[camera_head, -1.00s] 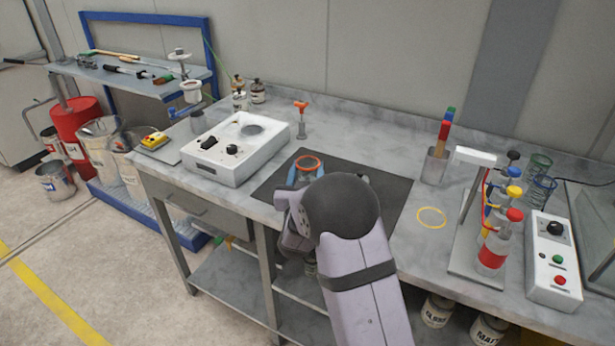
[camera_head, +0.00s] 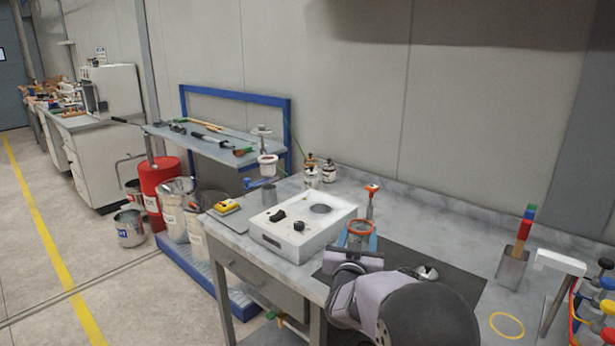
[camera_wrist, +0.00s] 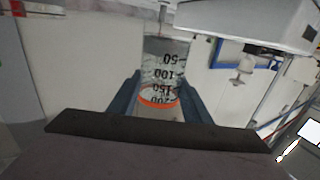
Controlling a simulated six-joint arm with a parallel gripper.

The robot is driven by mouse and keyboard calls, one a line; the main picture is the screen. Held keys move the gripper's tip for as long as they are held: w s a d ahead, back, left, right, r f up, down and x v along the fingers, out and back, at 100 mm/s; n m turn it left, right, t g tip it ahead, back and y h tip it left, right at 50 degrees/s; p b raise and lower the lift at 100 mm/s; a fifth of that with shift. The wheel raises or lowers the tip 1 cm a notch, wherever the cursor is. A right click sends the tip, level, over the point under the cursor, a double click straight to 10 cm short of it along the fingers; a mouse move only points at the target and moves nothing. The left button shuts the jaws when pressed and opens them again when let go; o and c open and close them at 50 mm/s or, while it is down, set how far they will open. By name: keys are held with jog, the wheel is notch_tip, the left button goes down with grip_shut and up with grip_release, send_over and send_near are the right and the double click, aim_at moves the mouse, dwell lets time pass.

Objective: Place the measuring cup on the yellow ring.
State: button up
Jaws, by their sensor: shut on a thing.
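The measuring cup (camera_head: 361,242) is clear with an orange-red rim. My gripper (camera_head: 358,246) is shut on it, over the dark mat beside the white box's right corner. In the wrist view, the cup (camera_wrist: 165,62) with its printed graduations sits between my two blue fingers (camera_wrist: 158,92). I cannot tell exactly how high its base is, as my gripper hides it. The yellow ring (camera_head: 507,325) lies flat and empty on the grey bench, right of the mat, near the lower edge of the head view.
A white box with knobs (camera_head: 300,228) stands left of the cup, and an orange-topped tool (camera_head: 371,203) behind it. A small metal item (camera_head: 427,272) is on the dark mat (camera_head: 455,280). A brush holder (camera_head: 511,268) and a white-topped stand (camera_head: 560,262) stand behind and right of the ring.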

jog(key=s+a+f+n+y+b, duration=0.1)
jog(key=a+f+n+y, duration=0.35)
jog(key=a, duration=0.95)
jog(key=s+a+f+n+y+b, duration=0.1)
jog(key=a+f+y, duration=0.55)
jog(key=a, duration=0.85)
jog(key=s+d+f+n+y+p, duration=0.1)
jog(key=s+d+f+n, duration=0.1)
jog(key=d+f, duration=0.7)
jog(key=s+d+f+n+y+p, duration=0.25)
jog(key=d+f, duration=0.35)
jog(key=f, duration=0.5)
jog(key=s+d+r+m+h, duration=0.2)
jog(key=s+d+r+h, duration=0.1)
jog(key=d, duration=0.3)
jog(key=s+d+r+m+h, duration=0.2)
jog(key=s+d, duration=0.3)
jog(key=d, duration=0.1)
jog(key=s+d+r+m+t+h, duration=0.1)
jog(key=s+d+r+m+h, duration=0.1)
jog(key=d, duration=0.4)
jog(key=shift+s+r+h+b, duration=0.4)
jog(key=shift+s+r+h, duration=0.45)
jog(key=shift+s, duration=0.15)
jog(key=shift+a+f, duration=0.1)
